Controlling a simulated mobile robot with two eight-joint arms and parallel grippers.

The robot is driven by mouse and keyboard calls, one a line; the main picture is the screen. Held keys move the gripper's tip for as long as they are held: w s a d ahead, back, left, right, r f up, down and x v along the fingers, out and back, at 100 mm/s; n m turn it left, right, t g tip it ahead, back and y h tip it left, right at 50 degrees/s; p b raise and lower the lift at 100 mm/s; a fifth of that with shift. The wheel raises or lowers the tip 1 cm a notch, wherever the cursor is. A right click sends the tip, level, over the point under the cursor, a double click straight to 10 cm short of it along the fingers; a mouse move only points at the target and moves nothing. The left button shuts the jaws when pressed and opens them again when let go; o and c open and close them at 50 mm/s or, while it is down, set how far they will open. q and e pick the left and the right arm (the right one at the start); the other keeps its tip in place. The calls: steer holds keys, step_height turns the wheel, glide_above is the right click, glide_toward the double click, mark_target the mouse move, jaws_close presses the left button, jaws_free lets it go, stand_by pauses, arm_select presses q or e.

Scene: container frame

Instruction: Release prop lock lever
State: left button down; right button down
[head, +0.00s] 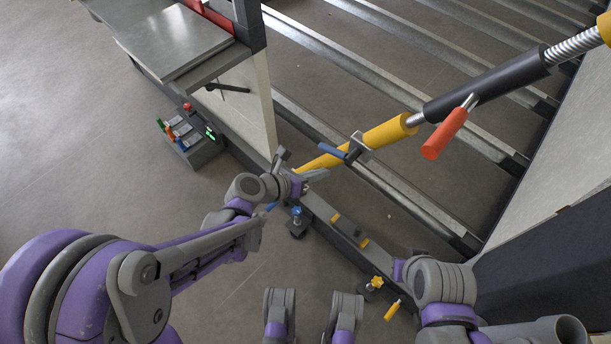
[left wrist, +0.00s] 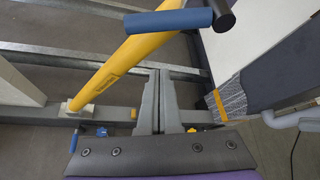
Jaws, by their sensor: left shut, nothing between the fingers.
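The prop is a long yellow tube (head: 392,132) running diagonally from the lower rail up to the right, with a black sleeve and a spring at its upper end. A lever with a blue handle (head: 333,151) sits on a grey clamp around the yellow tube. In the left wrist view the blue handle (left wrist: 170,21) lies across the top of the yellow tube (left wrist: 122,68). A second, orange-red handle (head: 445,133) sticks out by the black sleeve. My left gripper (head: 318,173) is shut and empty beside the lower tube, below the blue handle and apart from it. It also shows in the left wrist view (left wrist: 158,88).
Several metal crossbeams (head: 400,115) run behind the prop. A dark lower rail (head: 345,240) carries small blue and yellow fittings.

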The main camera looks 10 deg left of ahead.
mark_target(322, 146)
arm_select(q)
steer(key=shift+w+d+r, duration=0.2)
steer(key=shift+w+r, duration=1.1)
steer(key=shift+r, duration=0.15)
steer(key=shift+w+a+r+m+y+p, duration=0.15)
steer(key=shift+r+m+y+p, duration=0.3)
steer(key=shift+p, duration=0.25)
steer(key=r+m+t+y+p, duration=0.2)
steer(key=r+m, duration=0.1)
steer(key=shift+w+a+r+t+y, duration=0.1)
steer(key=shift+a+r+t+y, duration=0.1)
steer(key=shift+t+y, duration=0.1)
steer(key=shift+r+p, duration=0.2)
steer(key=shift+p, duration=0.2)
